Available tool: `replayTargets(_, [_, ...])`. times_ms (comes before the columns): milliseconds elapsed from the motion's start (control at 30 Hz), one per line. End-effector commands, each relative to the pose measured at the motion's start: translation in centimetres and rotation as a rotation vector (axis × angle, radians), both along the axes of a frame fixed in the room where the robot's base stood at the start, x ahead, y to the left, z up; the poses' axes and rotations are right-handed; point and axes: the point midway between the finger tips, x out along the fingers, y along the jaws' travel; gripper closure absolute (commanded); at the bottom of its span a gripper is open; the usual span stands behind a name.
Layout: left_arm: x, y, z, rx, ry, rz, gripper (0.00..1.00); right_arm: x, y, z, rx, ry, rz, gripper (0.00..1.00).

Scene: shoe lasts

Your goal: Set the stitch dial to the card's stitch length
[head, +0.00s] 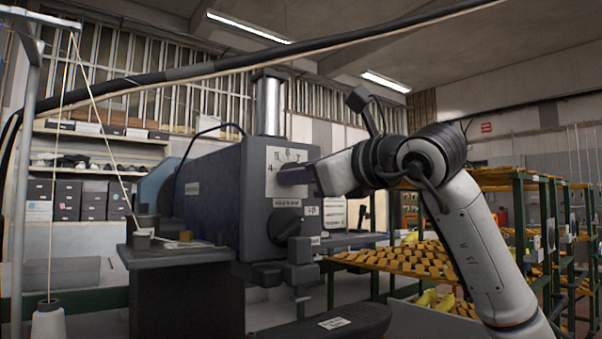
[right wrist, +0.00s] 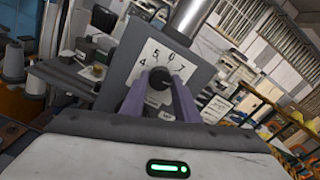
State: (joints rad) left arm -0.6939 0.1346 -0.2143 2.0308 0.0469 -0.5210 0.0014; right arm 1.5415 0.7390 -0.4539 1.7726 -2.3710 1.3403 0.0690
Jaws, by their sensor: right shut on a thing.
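The sewing machine (head: 210,200) is a dark blue-grey block with a white dial plate (head: 272,187) on its front, marked with numbers. In the right wrist view the plate (right wrist: 147,54) shows 4, 5, 6 and 7 around a round black stitch dial (right wrist: 158,77). My right gripper (head: 288,177) is at the plate, and its purple fingers (right wrist: 158,88) are shut on the dial from both sides. The dial's pointer cannot be made out. A white sheet with print (head: 335,213) shows behind the machine; I cannot read it or tell whether it is the card. My left gripper is out of view.
A second dark knob (head: 284,224) sits below the plate. A thread cone (head: 48,320) stands at the lower left, with thread rising to a stand. A rack with yellow shoe lasts (head: 430,257) stands at the right, behind my right arm. Shelves with boxes (head: 80,200) are at the back left.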

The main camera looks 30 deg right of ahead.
Motion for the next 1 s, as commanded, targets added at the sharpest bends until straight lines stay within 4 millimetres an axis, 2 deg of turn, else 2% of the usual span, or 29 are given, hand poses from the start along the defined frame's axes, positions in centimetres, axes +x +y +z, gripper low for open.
replayTargets(167, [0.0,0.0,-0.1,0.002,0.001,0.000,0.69,0.0,0.1,-0.2,0.001,0.005,0.001,0.94])
replayTargets(200, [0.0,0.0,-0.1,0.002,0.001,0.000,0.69,0.0,0.1,-0.2,0.001,0.005,0.001,0.67])
replayTargets(300, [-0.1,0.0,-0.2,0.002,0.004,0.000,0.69,0.0,0.1,-0.1,0.000,0.004,0.002,0.53])
replayTargets(667, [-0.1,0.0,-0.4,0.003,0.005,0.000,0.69,-0.6,-0.1,0.0,-0.001,-0.001,0.000,0.53])
replayTargets(767, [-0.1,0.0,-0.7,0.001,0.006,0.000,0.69,-1.9,-0.3,0.0,-0.003,-0.003,-0.001,0.53])
replayTargets(1000, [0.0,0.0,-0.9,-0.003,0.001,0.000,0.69,-6.6,-1.0,0.0,-0.002,-0.003,-0.001,0.53])
